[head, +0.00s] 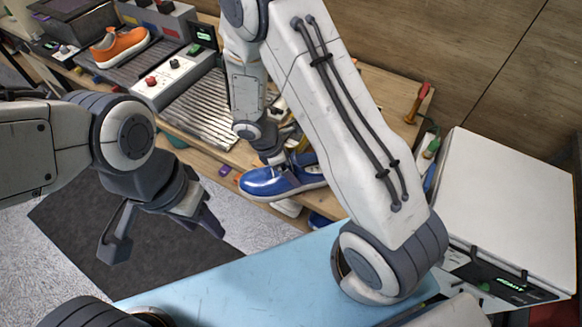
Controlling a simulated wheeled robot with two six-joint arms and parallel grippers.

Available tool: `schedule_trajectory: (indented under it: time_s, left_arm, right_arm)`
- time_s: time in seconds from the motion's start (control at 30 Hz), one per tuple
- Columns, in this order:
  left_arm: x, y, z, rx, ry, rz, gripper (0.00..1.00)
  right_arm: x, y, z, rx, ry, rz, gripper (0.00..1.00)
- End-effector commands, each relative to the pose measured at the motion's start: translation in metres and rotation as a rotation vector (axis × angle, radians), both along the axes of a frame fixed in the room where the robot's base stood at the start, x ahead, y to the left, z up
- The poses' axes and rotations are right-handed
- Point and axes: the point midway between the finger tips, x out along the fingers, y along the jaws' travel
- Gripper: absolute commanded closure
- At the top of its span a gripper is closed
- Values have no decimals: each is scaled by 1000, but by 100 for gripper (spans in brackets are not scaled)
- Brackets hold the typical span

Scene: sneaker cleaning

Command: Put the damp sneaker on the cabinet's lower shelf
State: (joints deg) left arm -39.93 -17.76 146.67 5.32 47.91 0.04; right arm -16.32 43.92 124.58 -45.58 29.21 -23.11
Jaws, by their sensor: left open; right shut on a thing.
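A shiny blue sneaker (272,182) with a white sole hangs at the front edge of the wooden bench. My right gripper (288,160) is shut on its upper, near the opening; my arm hides part of the sneaker and the fingertips. An orange sneaker (122,46) with a white sole lies on a dark plate at the back left. My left gripper (160,235) is open and empty, over the dark floor mat, well left of the blue sneaker. A white box-like cabinet (510,205) stands at the right; I cannot make out its lower shelf.
The wooden bench (385,95) carries a ribbed metal tray (205,110) and grey control boxes (172,75). White and blue items show below the blue sneaker, partly hidden. A light-blue surface (250,285) in front is mostly clear. A green-lit display (510,284) is on the cabinet's front.

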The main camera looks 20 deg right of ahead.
Motion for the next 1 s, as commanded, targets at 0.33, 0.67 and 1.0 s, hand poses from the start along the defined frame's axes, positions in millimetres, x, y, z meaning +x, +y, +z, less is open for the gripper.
schedule_trajectory:
  time_s: [0.33,0.67,1.0]
  left_arm:
    - [0,0,-4,0,0,0,50]
    - [0,0,-1,0,0,0,50]
    - [0,0,1,0,0,0,50]
  right_arm:
    - [0,0,-4,0,-1,0,91]
    - [0,0,-1,1,-1,0,0]
    - [4,20,48,3,-7,3,0]
